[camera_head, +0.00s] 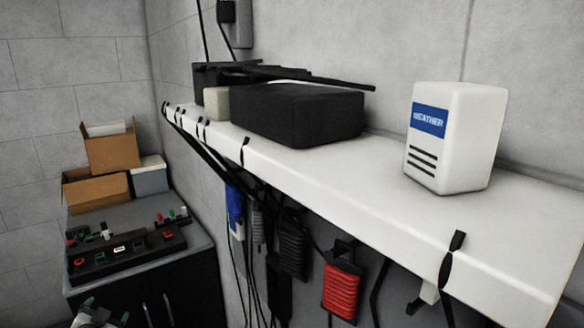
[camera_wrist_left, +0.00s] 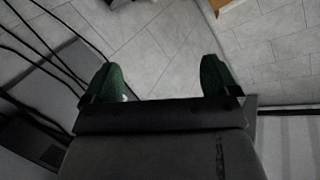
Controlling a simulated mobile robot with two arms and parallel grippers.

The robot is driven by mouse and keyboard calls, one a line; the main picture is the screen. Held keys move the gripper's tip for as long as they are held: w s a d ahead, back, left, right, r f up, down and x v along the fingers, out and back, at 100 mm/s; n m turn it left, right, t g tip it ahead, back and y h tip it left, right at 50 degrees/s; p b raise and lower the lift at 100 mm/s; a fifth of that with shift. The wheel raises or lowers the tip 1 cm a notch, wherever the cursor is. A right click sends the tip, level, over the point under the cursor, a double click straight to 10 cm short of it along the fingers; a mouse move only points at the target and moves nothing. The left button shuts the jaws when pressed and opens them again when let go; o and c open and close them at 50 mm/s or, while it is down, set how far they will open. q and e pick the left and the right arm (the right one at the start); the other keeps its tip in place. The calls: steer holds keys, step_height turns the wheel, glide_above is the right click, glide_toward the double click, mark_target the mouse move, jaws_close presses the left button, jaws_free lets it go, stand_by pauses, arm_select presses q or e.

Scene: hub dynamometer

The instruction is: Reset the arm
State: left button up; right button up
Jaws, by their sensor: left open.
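My left gripper (camera_head: 98,316) shows only in part at the bottom left edge of the head view, in front of the dark cabinet. In the left wrist view its two green fingers (camera_wrist_left: 160,82) are wide apart, with only tiled floor seen between them and nothing held. My right gripper is in neither view.
A white wall shelf (camera_head: 400,225) carries a white weather box (camera_head: 455,137) and a black case (camera_head: 297,114). Cables and a red ribbed block (camera_head: 341,290) hang below it. A control panel (camera_head: 126,253) and cardboard boxes (camera_head: 97,190) sit on the dark cabinet (camera_head: 187,293).

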arm_select(q)
steer(key=s+d+f+g+h, duration=0.1)
steer(key=s+d+f+g, duration=0.15)
steer(key=s+f, duration=0.7)
steer(key=s+d+f+n+g, duration=0.15)
steer(key=s+d+f, duration=0.35)
steer(key=f, duration=0.7)
steer(key=s+d+f+m+g+h, duration=0.1)
steer(key=s+d+f+g, duration=0.2)
steer(key=s+f, duration=0.6)
steer(key=s+d+f+g, duration=0.2)
steer(key=s+d+f, duration=0.3)
steer(key=s, duration=0.6)
steer(key=s+d+f+n+g+h, duration=0.1)
steer(key=s+d+f+g, duration=0.3)
steer(key=s, duration=0.7)
steer(key=s+d+f+g, duration=0.1)
steer(key=s+d+f, duration=0.4)
steer(key=s, duration=0.6)
step_height(320, 180, down, 13)
steer(key=b, duration=1.3)
steer(key=shift+a+f, duration=0.15)
steer(key=shift+a, duration=0.15)
steer(key=shift+w, duration=0.1)
